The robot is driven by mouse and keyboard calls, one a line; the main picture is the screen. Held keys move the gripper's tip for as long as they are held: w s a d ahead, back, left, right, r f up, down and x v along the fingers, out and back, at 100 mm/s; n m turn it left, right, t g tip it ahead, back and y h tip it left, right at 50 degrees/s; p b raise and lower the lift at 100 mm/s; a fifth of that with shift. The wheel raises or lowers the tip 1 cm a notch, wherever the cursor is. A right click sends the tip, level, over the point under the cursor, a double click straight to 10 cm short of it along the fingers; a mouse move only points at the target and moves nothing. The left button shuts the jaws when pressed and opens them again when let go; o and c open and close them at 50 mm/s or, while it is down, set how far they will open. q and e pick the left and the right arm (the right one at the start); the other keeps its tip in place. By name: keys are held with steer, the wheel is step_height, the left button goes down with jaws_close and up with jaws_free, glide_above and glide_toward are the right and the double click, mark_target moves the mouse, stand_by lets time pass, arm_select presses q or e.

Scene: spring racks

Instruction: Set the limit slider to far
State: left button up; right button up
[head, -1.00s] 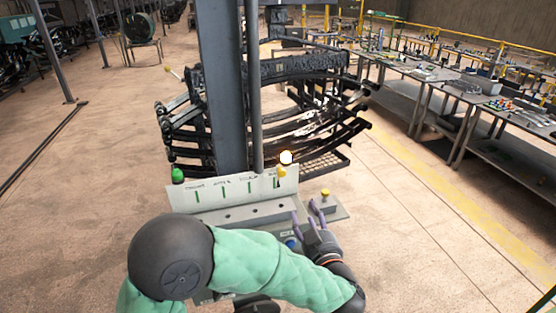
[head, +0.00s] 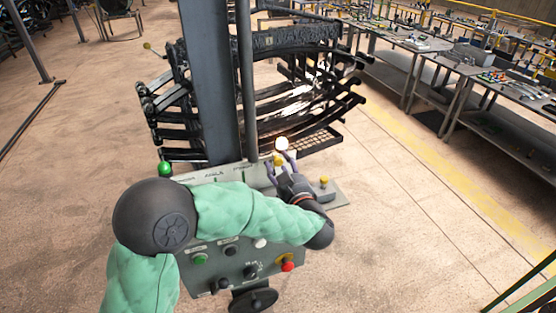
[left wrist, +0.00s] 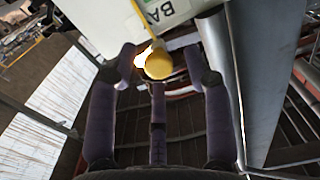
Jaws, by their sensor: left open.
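A yellow knob (head: 277,158) stands at the right end of the upright labelled plate (head: 212,175) on the control stand; I take it for the limit slider. In the left wrist view it is a yellow ball (left wrist: 158,64) on a yellow stem, beside a label whose visible letters read "BA". My left gripper (head: 281,164) is open at the knob. In the left wrist view its fingers (left wrist: 158,78) stand on both sides of the ball; I cannot tell whether they touch it. My left arm hides part of the plate. My right gripper is not in view.
A glowing white lamp (head: 282,143) sits just above the knob. A green lamp (head: 165,168) is at the plate's left end, and a yellow button (head: 324,181) is to the right. A red button (head: 288,266) and a handwheel (head: 254,300) are lower. A grey post (head: 208,80) rises behind.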

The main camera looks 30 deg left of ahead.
arm_select(q)
steer(key=shift+x, duration=1.2)
